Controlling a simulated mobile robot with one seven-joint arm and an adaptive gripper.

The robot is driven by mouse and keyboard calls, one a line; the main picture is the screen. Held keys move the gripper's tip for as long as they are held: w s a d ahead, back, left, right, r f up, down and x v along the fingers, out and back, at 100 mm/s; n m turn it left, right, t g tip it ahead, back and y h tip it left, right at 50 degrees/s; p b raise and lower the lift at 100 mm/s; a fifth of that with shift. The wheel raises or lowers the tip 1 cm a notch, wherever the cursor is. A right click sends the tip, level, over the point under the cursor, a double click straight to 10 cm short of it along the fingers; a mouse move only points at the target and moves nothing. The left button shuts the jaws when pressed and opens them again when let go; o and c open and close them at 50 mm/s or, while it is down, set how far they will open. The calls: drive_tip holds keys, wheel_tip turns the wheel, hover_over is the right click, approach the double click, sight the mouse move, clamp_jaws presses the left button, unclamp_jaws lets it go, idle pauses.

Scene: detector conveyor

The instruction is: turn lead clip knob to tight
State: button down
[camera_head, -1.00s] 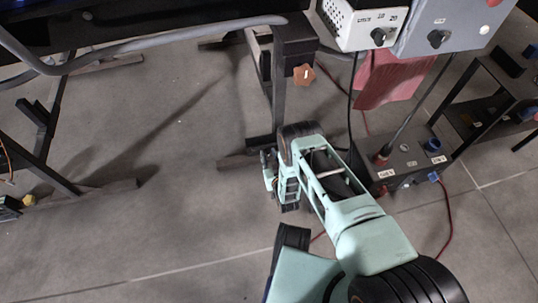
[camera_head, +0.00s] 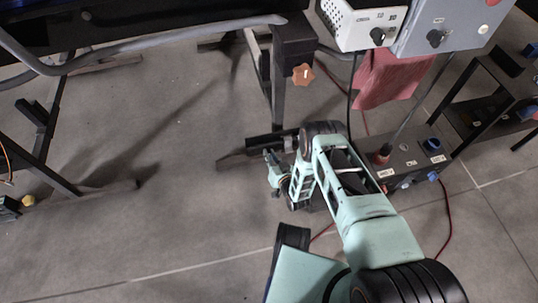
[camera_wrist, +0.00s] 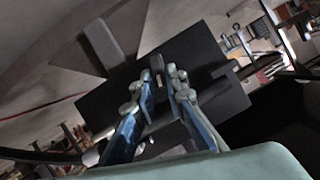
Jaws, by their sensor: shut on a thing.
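The lead clip knob is not clearly identifiable. An orange lobed knob (camera_head: 303,75) with a light mark sits on a dark post (camera_head: 290,45) in the head view. My gripper (camera_head: 270,157) is low beside the post's foot, below the orange knob in the picture and apart from it. In the wrist view my gripper (camera_wrist: 161,76) has its two blue and grey fingers close together, in front of a dark flat plate (camera_wrist: 105,108). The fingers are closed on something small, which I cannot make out.
A white box (camera_head: 352,22) and a grey box (camera_head: 462,22), each with a black knob, are at the upper right. A dark socket box (camera_head: 412,158) stands right of my arm. A grey cable (camera_head: 150,40) crosses the upper left. Open floor lies left.

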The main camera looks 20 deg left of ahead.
drive_tip(key=shift+w+d+f+m+g+y, duration=0.15)
drive_tip(key=shift+m+y, duration=0.45)
drive_tip(key=shift+m, duration=0.4)
drive_tip(key=shift+d+f+m+g+y, duration=0.1)
drive_tip(key=shift+m+y, duration=0.5)
drive_tip(key=shift+m, duration=0.4)
drive_tip(key=shift+w+d+f+m+g+y, duration=0.15)
drive_tip(key=shift+m+y, duration=0.45)
drive_tip(key=shift+m, duration=0.4)
drive_tip(key=c, duration=2)
unclamp_jaws()
drive_tip(key=shift+s, duration=0.1)
drive_tip(key=shift+o, duration=0.2)
drive_tip(key=v, duration=0.7)
drive_tip(key=shift+d, duration=0.2)
